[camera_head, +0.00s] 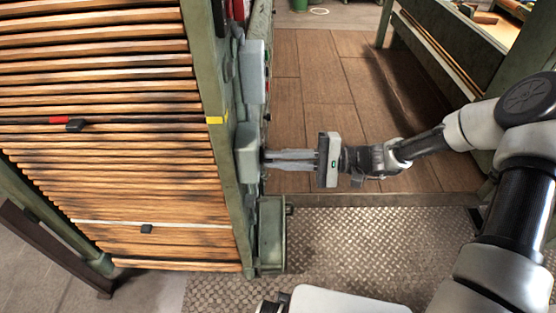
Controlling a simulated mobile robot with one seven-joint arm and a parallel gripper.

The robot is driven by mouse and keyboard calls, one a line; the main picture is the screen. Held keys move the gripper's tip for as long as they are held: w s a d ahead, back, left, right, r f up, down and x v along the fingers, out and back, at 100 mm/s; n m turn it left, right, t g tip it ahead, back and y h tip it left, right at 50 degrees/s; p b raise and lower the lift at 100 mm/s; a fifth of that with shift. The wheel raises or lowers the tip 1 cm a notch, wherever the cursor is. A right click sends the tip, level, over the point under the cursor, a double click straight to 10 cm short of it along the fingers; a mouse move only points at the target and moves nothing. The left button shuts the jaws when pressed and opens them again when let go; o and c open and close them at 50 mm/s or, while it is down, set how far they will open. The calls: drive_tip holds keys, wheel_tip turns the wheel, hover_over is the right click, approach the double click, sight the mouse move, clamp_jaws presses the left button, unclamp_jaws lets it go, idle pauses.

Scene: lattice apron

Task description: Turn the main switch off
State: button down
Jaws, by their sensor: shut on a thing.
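The main switch appears to be the grey-green box (246,145) on the side of the green frame post, in the middle of the view. My gripper (267,158) reaches in from the right, with its fingers pointing left at the box's right face. The fingers are close together and shut on the switch's handle. The handle itself is hidden by the fingertips, so its turned position cannot be told.
A taller grey box (253,72) is mounted above, and a green box (271,235) below. The green post (213,75) edges a rack of wooden slats (110,180). Brown floor tiles (325,85) and a metal tread plate (350,245) lie clear to the right.

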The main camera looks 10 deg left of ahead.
drive_tip(key=shift+s+a+f+n+b, duration=0.15)
drive_tip(key=shift+n+b, duration=0.2)
drive_tip(key=shift+n, duration=0.4)
drive_tip(key=shift+w+d+f+n+b, duration=0.1)
drive_tip(key=shift+f+n+b, duration=0.2)
drive_tip(key=shift+n, duration=0.5)
drive_tip(key=shift+s+a+f+n+b, duration=0.1)
drive_tip(key=shift+n+b, duration=0.3)
drive_tip(key=shift+n, duration=0.35)
drive_tip(key=c, duration=1.8)
unclamp_jaws()
drive_tip(key=p+v, duration=0.2)
drive_tip(key=v, duration=1.5)
drive_tip(key=shift+w+d, duration=0.2)
